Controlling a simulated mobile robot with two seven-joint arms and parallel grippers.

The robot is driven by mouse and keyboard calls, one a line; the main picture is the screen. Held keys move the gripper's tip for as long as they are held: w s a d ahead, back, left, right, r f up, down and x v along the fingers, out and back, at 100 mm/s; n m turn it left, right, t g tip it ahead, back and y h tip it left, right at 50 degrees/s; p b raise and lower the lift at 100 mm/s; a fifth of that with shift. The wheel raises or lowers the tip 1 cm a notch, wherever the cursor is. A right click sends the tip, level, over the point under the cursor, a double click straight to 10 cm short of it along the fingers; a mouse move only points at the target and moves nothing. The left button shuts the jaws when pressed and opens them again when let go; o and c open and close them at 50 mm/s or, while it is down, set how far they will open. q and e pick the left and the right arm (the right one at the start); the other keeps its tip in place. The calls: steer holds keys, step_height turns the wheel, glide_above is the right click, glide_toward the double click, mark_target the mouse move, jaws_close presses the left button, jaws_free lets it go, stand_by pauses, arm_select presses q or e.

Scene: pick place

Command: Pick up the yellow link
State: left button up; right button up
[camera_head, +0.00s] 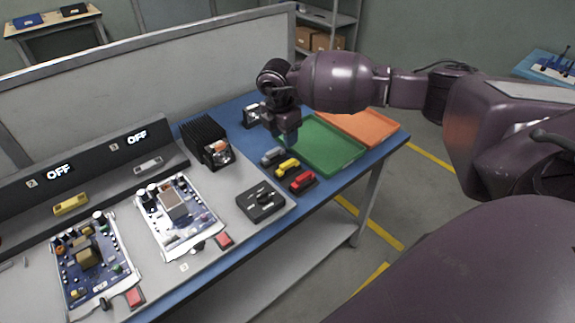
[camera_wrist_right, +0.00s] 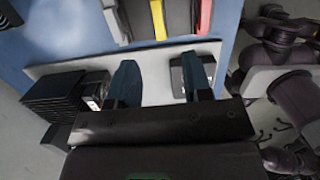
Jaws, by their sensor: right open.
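The yellow link (camera_head: 286,166) lies in a dark holder on the blue table, between a grey link (camera_head: 271,156) and a red link (camera_head: 300,181). In the wrist view the yellow link (camera_wrist_right: 158,18) is a narrow strip at the top edge, cut off by the frame. My right gripper (camera_head: 287,136) is above the table, just behind the links in the head view. In the wrist view my right gripper (camera_wrist_right: 161,80) has its two fingers apart with nothing held between them. My left gripper is not in view.
A green tray (camera_head: 328,148) and an orange tray (camera_head: 371,124) lie right of the links. A black finned block (camera_head: 204,138) stands to the left. A dark box (camera_head: 260,202) and circuit boards (camera_head: 181,211) sit nearer. A grey partition (camera_head: 150,75) runs behind.

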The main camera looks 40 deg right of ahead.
glide_above(287, 163)
steer(key=f, duration=0.3)
steer(key=f+b, duration=0.1)
steer(key=f, duration=0.1)
steer(key=shift+s+a+f, duration=0.15)
steer(key=shift+a, duration=0.2)
steer(key=shift+d+f, duration=0.1)
steer(key=shift+f, duration=0.6)
steer(key=f, duration=0.2)
steer(key=f+b, duration=0.1)
steer(key=shift+d+f, duration=0.2)
steer(key=shift+d, duration=0.05)
steer(key=shift+f, duration=0.4)
steer(key=shift+w, duration=0.2)
steer(key=c, duration=0.7)
jaws_close()
